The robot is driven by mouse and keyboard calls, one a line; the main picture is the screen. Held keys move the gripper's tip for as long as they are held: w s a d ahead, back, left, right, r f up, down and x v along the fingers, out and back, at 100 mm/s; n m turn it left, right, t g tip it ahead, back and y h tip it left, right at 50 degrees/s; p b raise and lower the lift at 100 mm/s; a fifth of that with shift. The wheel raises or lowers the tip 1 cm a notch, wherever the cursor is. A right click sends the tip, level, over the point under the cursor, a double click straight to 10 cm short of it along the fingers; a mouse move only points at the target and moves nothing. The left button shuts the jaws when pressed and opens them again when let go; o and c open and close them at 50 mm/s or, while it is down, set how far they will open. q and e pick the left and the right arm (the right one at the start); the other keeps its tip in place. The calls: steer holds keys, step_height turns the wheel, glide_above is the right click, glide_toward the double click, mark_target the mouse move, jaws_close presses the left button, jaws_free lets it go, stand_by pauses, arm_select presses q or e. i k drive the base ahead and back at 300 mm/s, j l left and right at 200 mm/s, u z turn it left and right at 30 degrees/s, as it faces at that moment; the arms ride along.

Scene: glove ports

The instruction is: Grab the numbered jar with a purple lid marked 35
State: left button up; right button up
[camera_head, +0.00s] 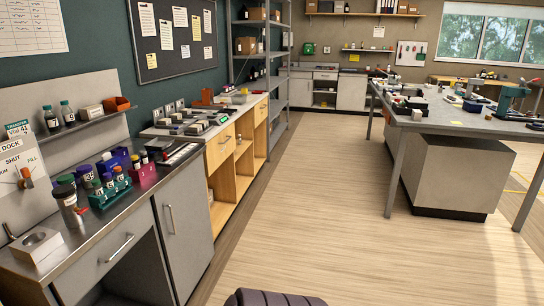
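Several small jars and vials stand on the steel counter (150,199) at the left. Among them a jar with a purple-looking lid (107,157) stands at the back, behind a green rack (113,192) of vials and close to a blue-purple rack (124,157). Neither of my grippers is in view.
A metal block (36,245) sits at the counter's near end, and a shelf (84,124) with bottles hangs above. A grey table (455,123) stands at the right. The floor (310,200) between is clear.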

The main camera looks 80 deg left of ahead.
mark_target(85, 172)
steer(key=u, duration=0.9)
steer(key=j+u, duration=0.1)
steer(key=u, duration=0.3)
steer(key=i+u, duration=0.1)
steer(key=u, duration=1.25)
steer(key=i+u, duration=0.15)
steer(key=u, duration=0.3)
steer(key=i+l+u, duration=0.1)
steer(key=u, duration=0.35)
steer(key=i+l+u, duration=0.1)
steer(key=l+u, duration=0.15)
steer(key=u, duration=0.15)
steer(key=i+l+u, duration=0.1)
steer(key=u, duration=0.35)
